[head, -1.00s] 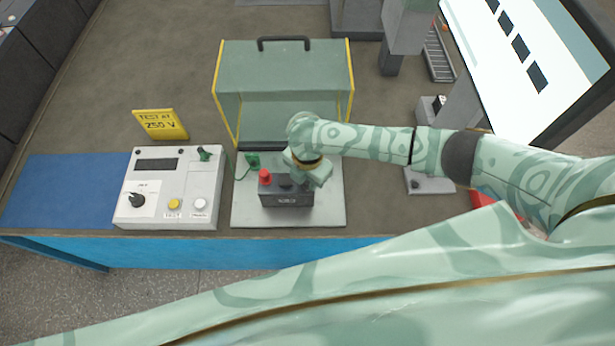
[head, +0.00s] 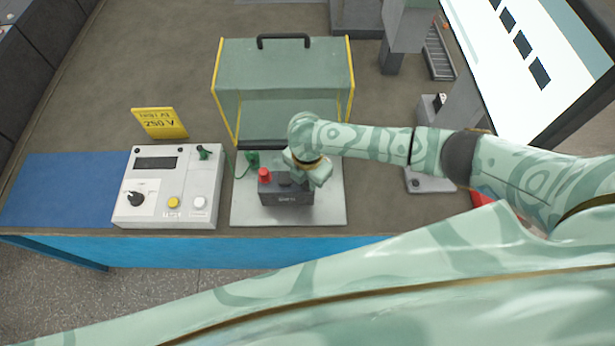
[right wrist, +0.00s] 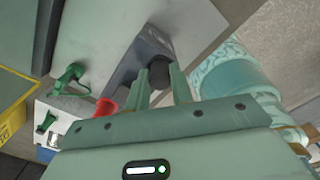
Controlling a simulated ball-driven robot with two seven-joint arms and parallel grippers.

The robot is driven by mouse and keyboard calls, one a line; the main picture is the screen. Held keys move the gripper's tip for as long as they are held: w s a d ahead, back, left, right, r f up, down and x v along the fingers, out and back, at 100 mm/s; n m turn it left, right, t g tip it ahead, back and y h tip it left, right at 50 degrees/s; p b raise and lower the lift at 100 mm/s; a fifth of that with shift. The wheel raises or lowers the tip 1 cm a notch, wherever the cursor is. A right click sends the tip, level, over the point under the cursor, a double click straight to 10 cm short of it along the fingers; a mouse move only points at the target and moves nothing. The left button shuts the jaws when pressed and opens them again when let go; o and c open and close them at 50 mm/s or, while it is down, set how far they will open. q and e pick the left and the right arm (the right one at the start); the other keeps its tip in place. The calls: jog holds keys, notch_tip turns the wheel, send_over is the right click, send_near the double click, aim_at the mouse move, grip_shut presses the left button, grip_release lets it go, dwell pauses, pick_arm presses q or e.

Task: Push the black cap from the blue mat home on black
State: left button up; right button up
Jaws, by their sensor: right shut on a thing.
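A dark grey box (head: 286,195) stands on the light grey plate (head: 325,213) in front of the clear guard. A red cap (head: 264,175) sits on its left side. My right gripper (head: 296,176) is over the right part of the box's top. In the right wrist view its two fingers (right wrist: 160,88) are closed around a black cap (right wrist: 160,72) at the box. Whether this cap is fully seated cannot be told. The blue mat (head: 50,190) at the left shows nothing on it. My left gripper is not in view.
A white tester (head: 185,215) with a knob and buttons stands left of the plate, with a yellow sign (head: 160,124) behind it. The clear guard (head: 284,70) with yellow edges stands behind the box. A green clip (head: 252,160) lies close to the box.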

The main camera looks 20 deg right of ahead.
jog(key=o, duration=1.5)
notch_tip(320, 180, up, 7)
jog(key=p, duration=0.8)
